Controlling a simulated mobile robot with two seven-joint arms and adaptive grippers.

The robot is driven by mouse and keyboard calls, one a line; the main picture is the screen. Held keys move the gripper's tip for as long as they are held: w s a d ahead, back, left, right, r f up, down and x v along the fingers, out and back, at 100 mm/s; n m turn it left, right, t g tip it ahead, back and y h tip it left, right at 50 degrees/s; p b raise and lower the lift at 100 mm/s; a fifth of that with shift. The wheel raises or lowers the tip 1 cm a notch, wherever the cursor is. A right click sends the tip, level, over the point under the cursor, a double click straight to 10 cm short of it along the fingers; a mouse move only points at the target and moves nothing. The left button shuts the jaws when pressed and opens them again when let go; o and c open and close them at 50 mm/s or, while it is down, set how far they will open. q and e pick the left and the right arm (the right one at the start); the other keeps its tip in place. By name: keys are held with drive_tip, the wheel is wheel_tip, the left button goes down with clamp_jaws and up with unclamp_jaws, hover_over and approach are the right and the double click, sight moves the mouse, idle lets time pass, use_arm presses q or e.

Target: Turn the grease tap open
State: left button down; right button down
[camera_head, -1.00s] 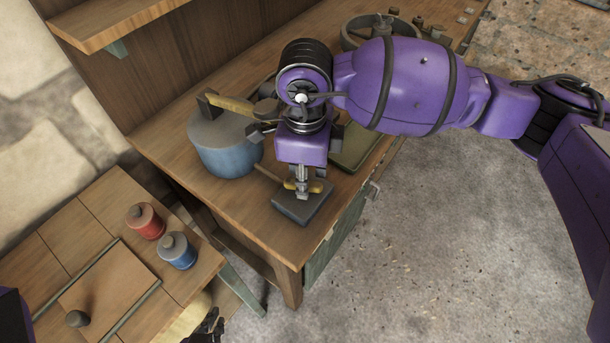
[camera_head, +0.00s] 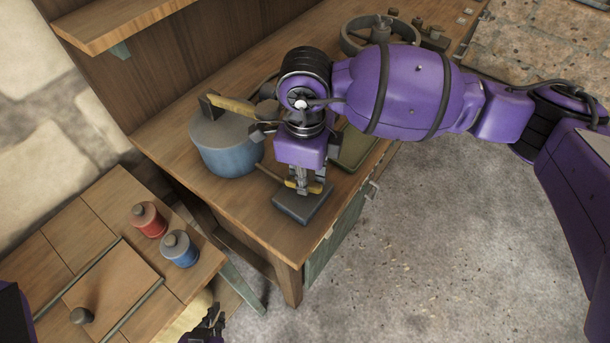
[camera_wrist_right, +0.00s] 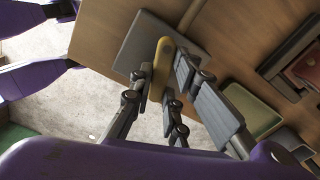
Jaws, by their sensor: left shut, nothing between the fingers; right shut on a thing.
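A yellow lever (camera_head: 314,188), which appears to be the grease tap's handle, is at the end of a thin tan rod (camera_head: 267,172) coming from the side of the blue-grey drum (camera_head: 225,155). A flat grey block or tray (camera_head: 290,207) lies below it on the bench. My right gripper (camera_head: 303,186) points down and is shut on the yellow lever, which also shows between its fingers in the right wrist view (camera_wrist_right: 161,62). The fingers partly hide the lever and the tap body. My left gripper (camera_head: 213,323) is shut and empty at the bottom edge, partly cut off.
A mallet (camera_head: 235,105) lies on the drum. A lower table holds a red can (camera_head: 149,222) and a blue can (camera_head: 180,252). The floor at right is clear.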

drive_tip(key=c, duration=1.7)
unclamp_jaws()
wheel_tip(320, 180, up, 12)
drive_tip(key=shift+r, duration=0.1)
